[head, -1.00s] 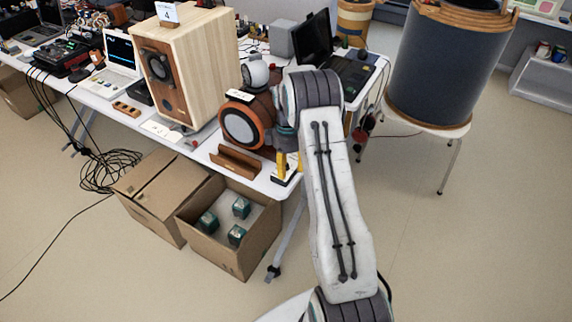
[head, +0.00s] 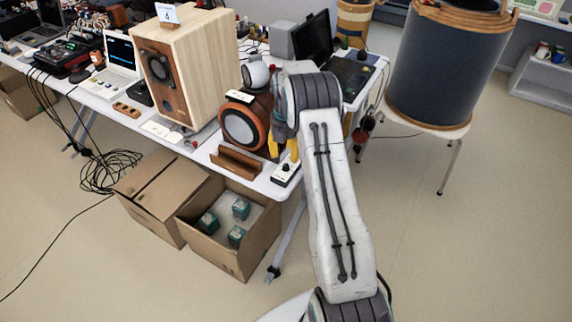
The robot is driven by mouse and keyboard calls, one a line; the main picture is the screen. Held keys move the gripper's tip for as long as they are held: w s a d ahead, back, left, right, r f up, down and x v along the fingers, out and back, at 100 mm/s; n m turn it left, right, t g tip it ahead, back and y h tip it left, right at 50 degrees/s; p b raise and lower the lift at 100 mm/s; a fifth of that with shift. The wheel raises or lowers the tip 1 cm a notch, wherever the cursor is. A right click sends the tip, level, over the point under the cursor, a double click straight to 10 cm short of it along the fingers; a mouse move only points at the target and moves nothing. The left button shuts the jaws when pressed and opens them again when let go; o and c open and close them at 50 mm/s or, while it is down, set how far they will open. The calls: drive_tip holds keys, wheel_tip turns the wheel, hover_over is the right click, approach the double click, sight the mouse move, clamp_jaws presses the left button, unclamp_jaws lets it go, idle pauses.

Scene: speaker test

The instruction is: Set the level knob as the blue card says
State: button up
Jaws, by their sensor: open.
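A small white box with a dark knob on top (head: 287,172) lies near the front right corner of the table; it looks like the level knob, but its pointer and marks are too small to read. A small card (head: 167,14) stands on top of the wooden speaker and shows a 4; its smaller print is unreadable. My gripper (head: 282,148), with yellow fingers, is open and empty, just behind and above the knob box, apart from it in the picture. My arm hides part of the gripper.
A round orange-rimmed speaker (head: 241,127) stands just left of my gripper. A brown wooden rack (head: 236,162) lies at the table's front edge, left of the knob box. The wooden speaker (head: 187,65) stands further left. An open carton (head: 228,258) is on the floor below.

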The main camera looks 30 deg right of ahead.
sight(286, 165)
drive_tip(key=shift+f+p, duration=0.3)
drive_tip(key=shift+f, duration=2.75)
drive_tip(key=shift+c, duration=0.3)
clamp_jaws()
